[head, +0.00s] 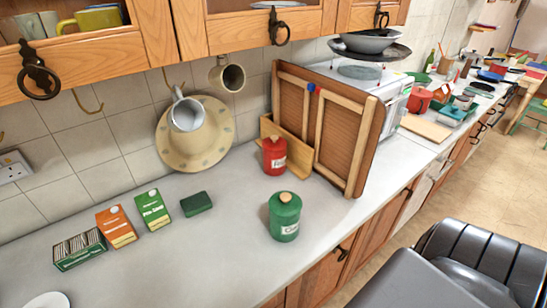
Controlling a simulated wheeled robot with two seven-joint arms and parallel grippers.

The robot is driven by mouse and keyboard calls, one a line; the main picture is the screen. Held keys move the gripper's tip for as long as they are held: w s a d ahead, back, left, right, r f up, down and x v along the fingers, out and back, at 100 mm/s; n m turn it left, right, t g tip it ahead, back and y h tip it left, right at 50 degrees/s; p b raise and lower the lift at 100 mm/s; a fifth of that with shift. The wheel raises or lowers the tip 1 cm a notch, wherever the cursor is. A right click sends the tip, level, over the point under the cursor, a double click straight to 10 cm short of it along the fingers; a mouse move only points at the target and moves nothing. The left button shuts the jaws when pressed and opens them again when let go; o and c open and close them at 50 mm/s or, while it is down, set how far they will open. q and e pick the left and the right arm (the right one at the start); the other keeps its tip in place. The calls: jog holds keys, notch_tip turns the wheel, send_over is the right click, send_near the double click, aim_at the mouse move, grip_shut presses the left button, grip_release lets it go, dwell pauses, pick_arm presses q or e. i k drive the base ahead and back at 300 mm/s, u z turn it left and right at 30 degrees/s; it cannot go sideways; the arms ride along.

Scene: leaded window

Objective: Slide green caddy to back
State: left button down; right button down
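The green caddy (285,219) is a round green canister with a pale label and a wooden knob on its lid. It stands upright on the grey counter (185,262), near the front edge and in front of the wooden rack. A red caddy (274,156) of like shape stands behind it, against a low wooden board (297,150). Nothing touches the green caddy. Neither of my grippers shows in the head view.
A tall wooden panelled piece (347,133) stands right of the caddies. A dark green block (196,203), cartons (117,226) and a box of sachets (80,250) are on the left. A hat and jug hang on the wall. Cupboards (262,27) overhang. The counter around the green caddy is clear.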

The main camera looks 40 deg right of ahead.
aim_at(282, 230)
jog(key=z, duration=1.3)
